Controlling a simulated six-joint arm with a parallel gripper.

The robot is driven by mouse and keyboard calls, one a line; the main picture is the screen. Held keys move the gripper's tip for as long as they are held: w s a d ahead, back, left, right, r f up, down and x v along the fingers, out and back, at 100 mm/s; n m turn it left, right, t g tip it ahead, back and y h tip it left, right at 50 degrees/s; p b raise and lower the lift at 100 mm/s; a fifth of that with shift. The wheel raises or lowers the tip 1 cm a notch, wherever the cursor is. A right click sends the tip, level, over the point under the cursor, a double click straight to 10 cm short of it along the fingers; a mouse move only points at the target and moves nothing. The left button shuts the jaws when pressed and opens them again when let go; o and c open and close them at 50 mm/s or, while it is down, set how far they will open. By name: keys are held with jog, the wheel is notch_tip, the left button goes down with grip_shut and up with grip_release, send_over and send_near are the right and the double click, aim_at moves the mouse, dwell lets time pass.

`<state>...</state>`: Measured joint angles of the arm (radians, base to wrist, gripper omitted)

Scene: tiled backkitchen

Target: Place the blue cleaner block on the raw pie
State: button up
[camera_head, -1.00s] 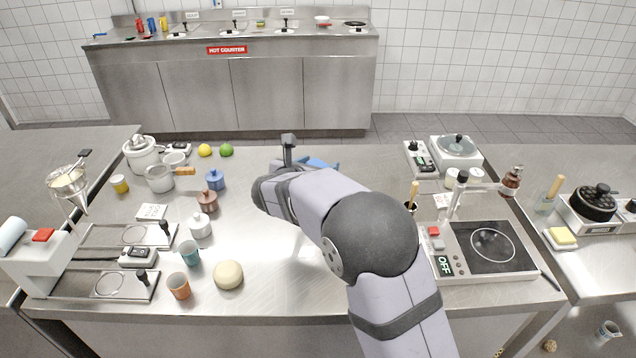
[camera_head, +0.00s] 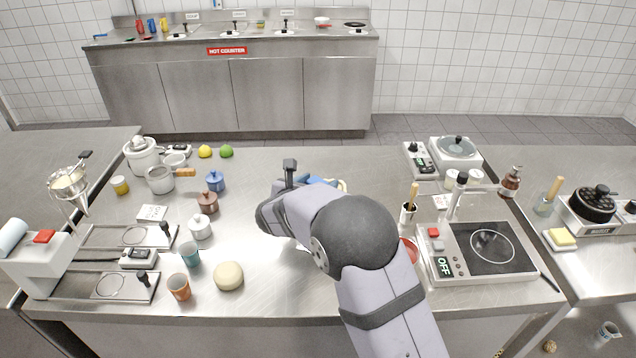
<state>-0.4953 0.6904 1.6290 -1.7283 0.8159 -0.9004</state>
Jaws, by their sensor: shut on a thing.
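My gripper (camera_head: 290,174) is over the middle of the steel table, mostly hidden behind my own wrist and forearm. Its fingertips do not show clearly. A blue piece (camera_head: 318,181) shows just right of it, partly covered by my arm; it fits the blue cleaner block, held in my shut jaws. A pale cream edge (camera_head: 342,185) shows right beside the blue piece; it may be the raw pie, but most of it is hidden. Whether the two touch cannot be told.
Cups (camera_head: 179,286), a round dough-coloured lump (camera_head: 229,276) and lidded pots (camera_head: 200,227) stand on the left. A red dish (camera_head: 410,248) is partly behind my arm. A hotplate unit (camera_head: 480,250) stands on the right. Table between lump and arm is clear.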

jog(key=shift+f, duration=0.1)
jog(key=o, duration=1.1)
jog(key=shift+c, duration=0.2)
jog(key=shift+r, duration=0.25)
jog(key=b+v, duration=0.2)
jog(key=v, duration=1)
jog(key=shift+d, duration=0.1)
